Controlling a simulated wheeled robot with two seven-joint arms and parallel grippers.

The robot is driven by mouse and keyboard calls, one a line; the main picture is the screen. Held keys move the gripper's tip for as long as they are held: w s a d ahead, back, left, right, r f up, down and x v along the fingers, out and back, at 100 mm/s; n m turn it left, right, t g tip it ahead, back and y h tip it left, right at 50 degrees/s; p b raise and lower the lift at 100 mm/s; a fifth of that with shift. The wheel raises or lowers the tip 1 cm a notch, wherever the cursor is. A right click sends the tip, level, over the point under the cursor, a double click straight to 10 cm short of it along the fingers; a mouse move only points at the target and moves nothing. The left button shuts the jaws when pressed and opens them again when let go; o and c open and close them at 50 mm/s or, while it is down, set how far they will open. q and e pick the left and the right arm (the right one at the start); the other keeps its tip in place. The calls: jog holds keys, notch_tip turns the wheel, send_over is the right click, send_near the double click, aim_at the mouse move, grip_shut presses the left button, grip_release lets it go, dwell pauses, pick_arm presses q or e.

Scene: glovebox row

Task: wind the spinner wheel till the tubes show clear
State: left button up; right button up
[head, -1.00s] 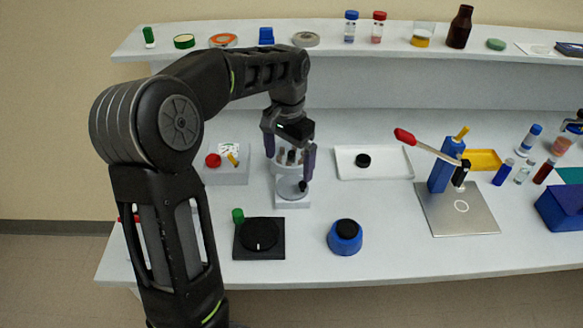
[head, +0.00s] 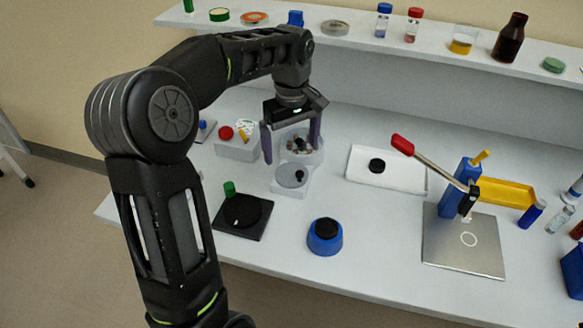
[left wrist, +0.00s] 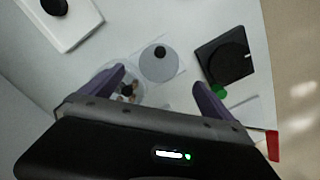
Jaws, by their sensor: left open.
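The spinner has a white base (head: 285,191) with a grey wheel (head: 288,179) and a small black knob (head: 300,174) at the wheel's right side. Behind the wheel is a see-through drum (head: 314,157) holding several small tubes; brownish and dark spots show, but their contents are too small to judge. My left gripper (head: 291,152) is open, its two purple fingers pointing down on either side of the drum in the head view. In the left wrist view the wheel (left wrist: 158,68) and knob (left wrist: 160,51) lie between and beyond the fingertips, apart from them. My right gripper is not in view.
A black plate with a round dial and green knob (head: 229,188) sits in front left. A blue pot (head: 324,238) stands in front. A grey box with a red button (head: 226,132) is left. A white tray (head: 410,178) and a lever press (head: 458,195) stand right.

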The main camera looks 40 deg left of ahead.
aim_at(292, 174)
pick_arm(q)
jog(key=shift+d, duration=0.1)
jog(key=shift+f+p, duration=0.35)
jog(key=shift+f, duration=3.6)
jog(key=c, duration=1.4)
